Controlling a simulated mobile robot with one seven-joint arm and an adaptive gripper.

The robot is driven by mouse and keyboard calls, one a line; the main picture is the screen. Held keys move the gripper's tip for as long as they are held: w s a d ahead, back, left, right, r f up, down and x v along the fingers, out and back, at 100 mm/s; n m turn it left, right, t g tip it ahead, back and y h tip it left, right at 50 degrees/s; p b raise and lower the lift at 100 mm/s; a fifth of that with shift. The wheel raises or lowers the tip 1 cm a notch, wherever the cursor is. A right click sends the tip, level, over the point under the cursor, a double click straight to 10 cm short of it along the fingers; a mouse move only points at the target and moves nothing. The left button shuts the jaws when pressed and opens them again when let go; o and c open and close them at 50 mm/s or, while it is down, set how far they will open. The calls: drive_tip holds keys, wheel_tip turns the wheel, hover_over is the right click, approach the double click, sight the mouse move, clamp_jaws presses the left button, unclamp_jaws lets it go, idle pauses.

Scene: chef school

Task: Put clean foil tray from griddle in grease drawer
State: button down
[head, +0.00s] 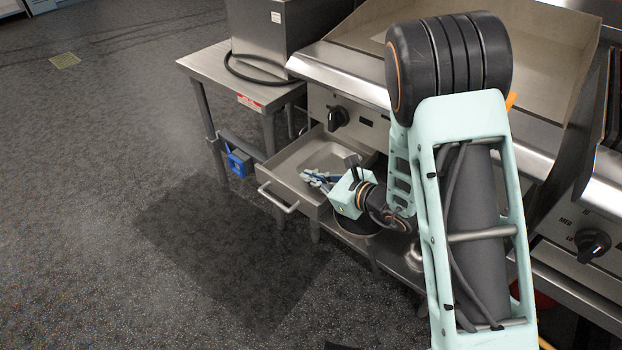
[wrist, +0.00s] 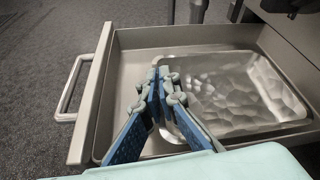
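The foil tray (wrist: 240,92) is shiny, with a dimpled base. It lies inside the open grease drawer (wrist: 92,95), towards the right in the wrist view. In the head view the drawer (head: 292,187) is pulled out below the griddle (head: 345,70), and the tray shows as a pale shape (head: 345,157) inside it. My gripper (wrist: 161,80) reaches down into the drawer. Its blue fingers come together at the tray's left rim and look shut on it; the exact contact is partly hidden by the fingers. My gripper (head: 312,178) is also over the drawer in the head view.
The drawer handle (head: 278,198) faces open floor (head: 120,180) on the left. A steel side table (head: 215,65) stands beside the griddle, with a blue fitting (head: 239,163) below it. A control knob (head: 337,117) sits just above the drawer.

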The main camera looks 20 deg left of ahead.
drive_tip(key=shift+f, duration=0.15)
drive_tip(key=c, duration=2.2)
unclamp_jaws()
drive_tip(key=shift+o, duration=0.2)
drive_tip(key=shift+r, duration=0.2)
drive_tip(key=p+v, duration=0.2)
drive_tip(key=v, duration=1)
